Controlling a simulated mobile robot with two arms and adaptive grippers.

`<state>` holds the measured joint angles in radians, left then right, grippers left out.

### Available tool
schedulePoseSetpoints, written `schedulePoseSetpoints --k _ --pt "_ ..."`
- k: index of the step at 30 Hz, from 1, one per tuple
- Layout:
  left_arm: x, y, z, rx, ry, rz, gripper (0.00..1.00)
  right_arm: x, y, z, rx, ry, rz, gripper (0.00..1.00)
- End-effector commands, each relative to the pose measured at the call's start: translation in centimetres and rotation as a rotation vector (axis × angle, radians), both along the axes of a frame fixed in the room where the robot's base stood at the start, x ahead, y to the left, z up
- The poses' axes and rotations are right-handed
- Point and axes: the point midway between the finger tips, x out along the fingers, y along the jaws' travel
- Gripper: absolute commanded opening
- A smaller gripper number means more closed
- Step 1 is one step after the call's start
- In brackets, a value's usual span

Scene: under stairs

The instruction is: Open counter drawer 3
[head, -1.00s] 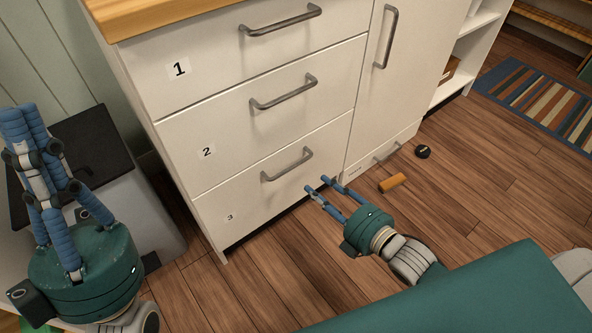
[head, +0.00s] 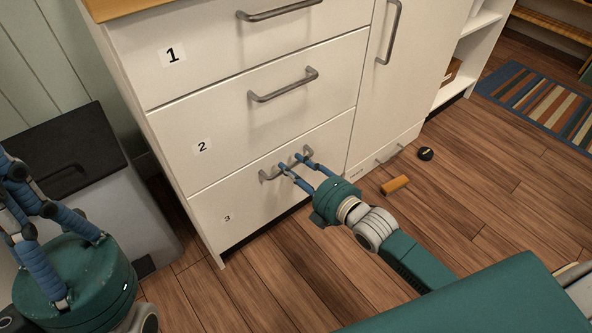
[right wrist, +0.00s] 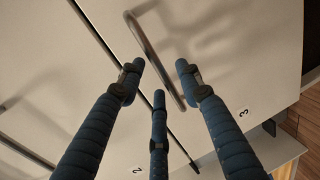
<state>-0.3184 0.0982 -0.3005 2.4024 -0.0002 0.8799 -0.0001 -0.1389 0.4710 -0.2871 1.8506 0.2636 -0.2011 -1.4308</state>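Drawer 3 (head: 240,198) is the lowest drawer of the white counter, marked with a small 3, and it is shut. Its grey bar handle (head: 267,175) also shows in the right wrist view (right wrist: 148,43). My right gripper (head: 292,162) is at this handle, its blue fingers pointing at the drawer front. In the right wrist view the fingers (right wrist: 160,75) are spread, with the handle running between the left ones and the right one. Contact cannot be made out. My left gripper (head: 35,200) is at the left edge, away from the counter, its fingertips partly cut off.
Drawers 1 (head: 215,50) and 2 (head: 225,130) above are shut. A cupboard door (head: 390,90) is to the right. An orange cylinder (head: 395,185) and a small black round thing (head: 425,154) lie on the wooden floor. A dark-lidded bin (head: 65,150) stands left.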

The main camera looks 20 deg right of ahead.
Motion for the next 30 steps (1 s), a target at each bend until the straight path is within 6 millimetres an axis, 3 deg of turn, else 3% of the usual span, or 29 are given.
schedulePoseSetpoints --k 4,10,23,30 --pt "0.0 0.0 0.0 0.0 0.0 0.0 0.0 0.0 0.0 0.0 0.0 0.0 0.0 0.35" --pt "0.0 0.0 0.1 0.0 -0.001 0.0 0.0 0.0 0.0 0.0 0.0 0.0 0.0 0.0" --pt "-0.2 0.1 0.4 -0.002 -0.006 0.0 0.0 -0.3 -0.1 0.0 -0.002 0.002 0.0 0.0" --pt "-0.3 0.2 1.0 -0.008 0.013 0.0 0.0 -1.7 -0.6 0.2 -0.001 0.004 0.001 0.0"
